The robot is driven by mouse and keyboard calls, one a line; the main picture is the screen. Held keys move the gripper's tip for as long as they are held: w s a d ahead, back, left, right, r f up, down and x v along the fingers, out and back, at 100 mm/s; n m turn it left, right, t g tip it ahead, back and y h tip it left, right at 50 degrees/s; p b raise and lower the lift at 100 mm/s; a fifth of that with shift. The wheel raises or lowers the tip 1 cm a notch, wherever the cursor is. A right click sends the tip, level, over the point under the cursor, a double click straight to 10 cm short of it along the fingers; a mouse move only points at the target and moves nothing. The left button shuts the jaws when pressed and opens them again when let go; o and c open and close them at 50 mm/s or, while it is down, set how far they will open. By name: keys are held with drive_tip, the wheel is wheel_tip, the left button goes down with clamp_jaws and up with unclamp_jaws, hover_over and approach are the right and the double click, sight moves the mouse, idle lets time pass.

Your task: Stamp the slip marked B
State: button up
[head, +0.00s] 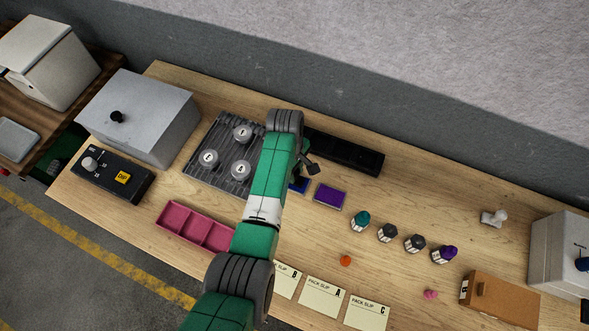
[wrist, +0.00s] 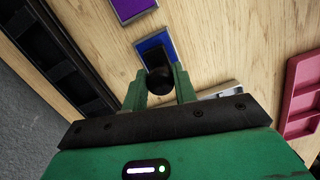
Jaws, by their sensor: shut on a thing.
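My gripper (wrist: 160,90) is shut on a stamp with a round black knob (wrist: 159,79). The stamp is over the blue ink pad (wrist: 152,42) in the wrist view; I cannot tell whether it touches the pad. The slip marked B (head: 287,281) lies at the table's front edge, partly hidden by my arm. The slips marked A (head: 322,298) and C (head: 367,314) lie to its right.
A purple ink pad (head: 330,196) is beside the blue one. A pink tray (head: 196,229) and a grey rack with lettered round pieces (head: 220,176) are to the left. A black tray (head: 345,153) lies behind. Several small bottles (head: 387,233) stand at right.

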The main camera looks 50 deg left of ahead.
idle(0.5)
wheel_tip(320, 180, up, 7)
drive_tip(key=p, duration=0.7)
drive_tip(key=shift+r, duration=0.1)
